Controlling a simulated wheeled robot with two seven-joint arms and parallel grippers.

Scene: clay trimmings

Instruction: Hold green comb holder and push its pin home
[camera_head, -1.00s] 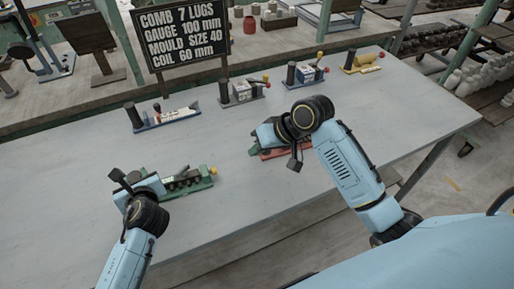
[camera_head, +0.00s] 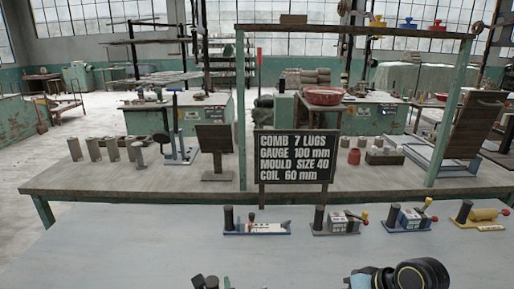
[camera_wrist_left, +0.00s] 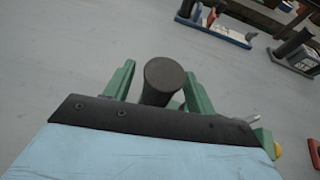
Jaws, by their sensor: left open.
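In the left wrist view, my left gripper (camera_wrist_left: 160,69) has its two green fingers apart, one on each side of a dark upright cylinder (camera_wrist_left: 163,82), which looks like the green comb holder's post. I cannot tell whether either finger touches it. The holder's green end (camera_wrist_left: 265,142) shows past the wrist's right side, with a grey metal tip (camera_wrist_left: 252,118) and a yellow knob (camera_wrist_left: 278,150); how far the pin sits in is unclear. Most of the holder is hidden.
Blue (camera_head: 257,229), grey (camera_head: 338,222), another blue (camera_head: 408,219) and yellow (camera_head: 480,216) holders stand along the table's far side. A sign (camera_head: 294,157) reads COMB 7 LUGS, GAUGE 100 mm, MOULD SIZE 40, COIL 60 mm. The table (camera_head: 130,245) is clear at left.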

